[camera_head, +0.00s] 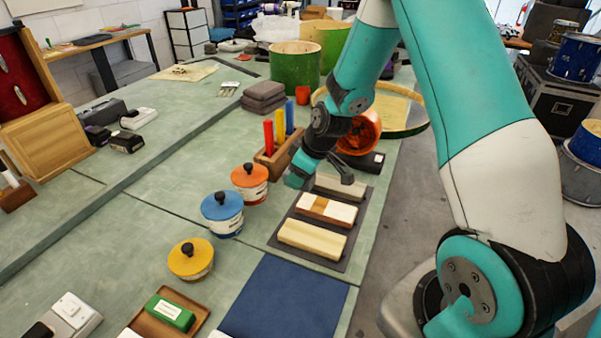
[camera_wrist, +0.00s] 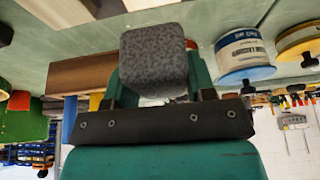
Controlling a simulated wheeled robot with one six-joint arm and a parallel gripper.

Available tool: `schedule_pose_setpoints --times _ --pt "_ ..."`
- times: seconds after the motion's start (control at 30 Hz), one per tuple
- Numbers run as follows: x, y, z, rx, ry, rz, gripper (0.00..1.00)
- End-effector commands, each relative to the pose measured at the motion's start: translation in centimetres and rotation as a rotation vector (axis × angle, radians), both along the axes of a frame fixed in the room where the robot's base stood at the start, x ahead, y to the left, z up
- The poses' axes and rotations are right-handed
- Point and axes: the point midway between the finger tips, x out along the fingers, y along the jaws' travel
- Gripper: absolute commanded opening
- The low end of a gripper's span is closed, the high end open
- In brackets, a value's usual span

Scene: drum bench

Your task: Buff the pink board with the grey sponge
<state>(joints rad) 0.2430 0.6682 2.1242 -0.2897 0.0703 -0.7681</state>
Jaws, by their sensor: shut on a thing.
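My gripper (camera_wrist: 156,82) is shut on the grey sponge (camera_wrist: 153,52), a speckled dark block held between its fingers in the wrist view. In the head view my gripper (camera_head: 325,173) is over the far end of a dark mat (camera_head: 283,243) bearing three boards in a row. The far board (camera_head: 341,187) is greyish beige and partly covered by my gripper. The middle board (camera_head: 327,209) is pale with a tan band and reddish side. The near board (camera_head: 312,238) is pale yellow wood. I cannot tell clearly which is pink. The sponge is hidden in the head view.
Orange-lidded (camera_head: 250,184), blue-lidded (camera_head: 222,214) and yellow-lidded (camera_head: 190,259) jars stand left of the boards. A wooden holder (camera_head: 279,157) with coloured sticks and a tipped orange bowl (camera_head: 360,132) stand beyond. A blue mat (camera_head: 285,300) is clear in front.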

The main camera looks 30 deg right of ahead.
Motion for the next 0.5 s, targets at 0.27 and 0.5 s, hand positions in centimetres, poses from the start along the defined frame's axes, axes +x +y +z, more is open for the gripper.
schedule_pose_setpoints --times 0.27,0.5 --pt "0.0 0.0 -1.7 0.000 0.000 0.000 0.31" --pt "0.0 0.0 -2.9 0.000 0.000 0.000 0.31"
